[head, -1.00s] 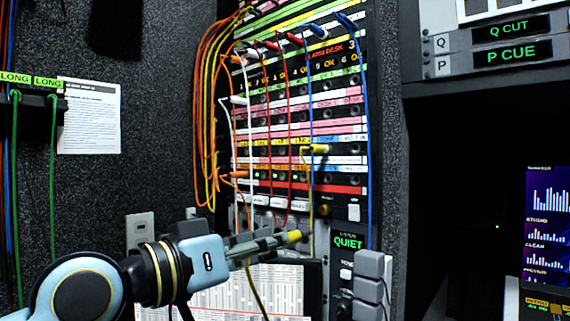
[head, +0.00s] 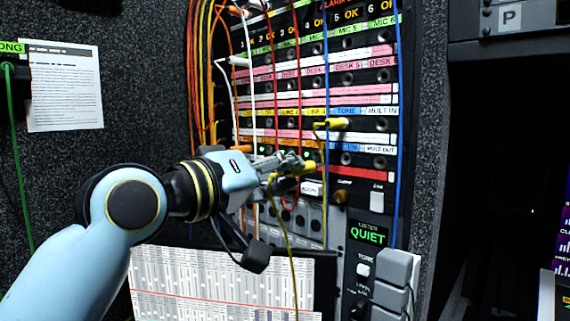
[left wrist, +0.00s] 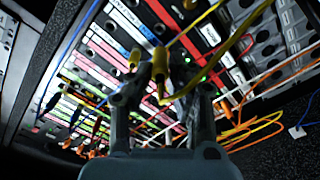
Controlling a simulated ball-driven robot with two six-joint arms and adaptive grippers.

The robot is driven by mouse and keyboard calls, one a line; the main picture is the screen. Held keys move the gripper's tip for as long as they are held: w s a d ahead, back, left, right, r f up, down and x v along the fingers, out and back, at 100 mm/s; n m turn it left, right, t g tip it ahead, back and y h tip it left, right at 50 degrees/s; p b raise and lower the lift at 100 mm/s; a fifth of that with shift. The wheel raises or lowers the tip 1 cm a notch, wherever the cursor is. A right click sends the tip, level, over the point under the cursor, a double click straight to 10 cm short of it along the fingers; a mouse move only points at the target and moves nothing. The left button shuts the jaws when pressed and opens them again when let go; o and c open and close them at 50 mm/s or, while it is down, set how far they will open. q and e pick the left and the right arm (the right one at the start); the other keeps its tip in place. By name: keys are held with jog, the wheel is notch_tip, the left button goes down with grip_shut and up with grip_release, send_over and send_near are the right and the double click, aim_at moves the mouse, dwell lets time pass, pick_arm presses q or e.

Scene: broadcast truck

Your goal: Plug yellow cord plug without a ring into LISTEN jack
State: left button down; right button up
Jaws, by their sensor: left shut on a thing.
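My left gripper (head: 288,165) is shut on a yellow cord plug (head: 308,168), its cord hanging below. In the left wrist view this plug (left wrist: 160,66) shows between the fingers (left wrist: 162,90). It is in front of the lower rows of the patch panel (head: 374,162); I cannot tell whether its tip touches. A second yellow plug (head: 330,124) sits higher in the panel, its cord hanging down. I cannot make out a ring on either plug. A small label, perhaps LISTEN, sits above the green QUIET display (head: 369,236); its jack is not clear. My right gripper is not in view.
Orange, red, white and blue cords hang across the panel's front and left side. Grey blocks (head: 397,268) stick out beside the TONE button (head: 364,270). A printed chart (head: 220,290) lies below my gripper. The dark area right of the rack looks open.

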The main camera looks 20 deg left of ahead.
aim_at(314, 164)
pick_arm(q)
jog(key=x, duration=0.3)
jog(key=shift+w+d, duration=0.15)
jog(key=shift+w, duration=0.25)
jog(key=shift+x, duration=0.95)
jog(key=shift+p, duration=0.4)
jog(key=shift+r, duration=0.1)
dwell(0.5)
jog(key=shift+p, duration=0.5)
jog(key=shift+w+d, duration=0.2)
jog(key=shift+w, duration=0.25)
jog(key=shift+x, duration=1.55)
